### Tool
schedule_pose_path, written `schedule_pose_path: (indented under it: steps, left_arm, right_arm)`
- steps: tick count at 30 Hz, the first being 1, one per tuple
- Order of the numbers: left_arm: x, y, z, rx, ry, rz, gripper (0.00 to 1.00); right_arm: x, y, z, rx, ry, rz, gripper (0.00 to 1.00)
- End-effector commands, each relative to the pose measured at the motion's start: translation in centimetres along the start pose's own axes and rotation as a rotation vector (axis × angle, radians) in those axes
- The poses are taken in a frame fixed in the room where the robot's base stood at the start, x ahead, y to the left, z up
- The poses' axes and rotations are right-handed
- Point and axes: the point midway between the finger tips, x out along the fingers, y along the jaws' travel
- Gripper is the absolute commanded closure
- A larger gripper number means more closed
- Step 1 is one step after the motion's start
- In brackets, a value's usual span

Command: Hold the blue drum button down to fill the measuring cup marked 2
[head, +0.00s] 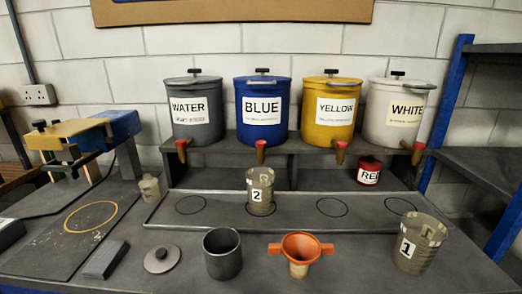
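The blue drum (262,125), labelled BLUE, stands on the grey shelf, second from the left. A dark knob (262,70) sits on top of its lid, and a reddish-brown spout (261,150) hangs at its front. I cannot tell for sure which part is the button. The measuring cup marked 2 (262,202) stands upright on the long tray (292,213), below the blue drum's spout and apart from it. It is translucent, and no blue liquid shows in it. Neither of my grippers is in view.
Water (197,110), yellow (331,112) and white drums (399,112) flank the blue one. A red pot (369,170) sits below the shelf. In front stand a grey pot (222,254), an orange funnel (300,250) and a cup marked 1 (417,245).

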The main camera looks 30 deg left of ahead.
Motion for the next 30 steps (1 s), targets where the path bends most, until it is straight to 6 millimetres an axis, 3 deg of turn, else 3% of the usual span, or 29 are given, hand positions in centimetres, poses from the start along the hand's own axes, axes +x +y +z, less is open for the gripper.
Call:
schedule_pose_path:
  steps: [3,6,30]
  left_arm:
    - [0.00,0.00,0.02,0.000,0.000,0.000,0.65]
    - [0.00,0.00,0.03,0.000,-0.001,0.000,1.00]
    - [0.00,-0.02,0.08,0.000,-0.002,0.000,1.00]
  right_arm:
    - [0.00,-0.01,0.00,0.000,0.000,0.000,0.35]
    - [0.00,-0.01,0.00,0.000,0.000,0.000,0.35]
    - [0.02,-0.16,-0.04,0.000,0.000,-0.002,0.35]
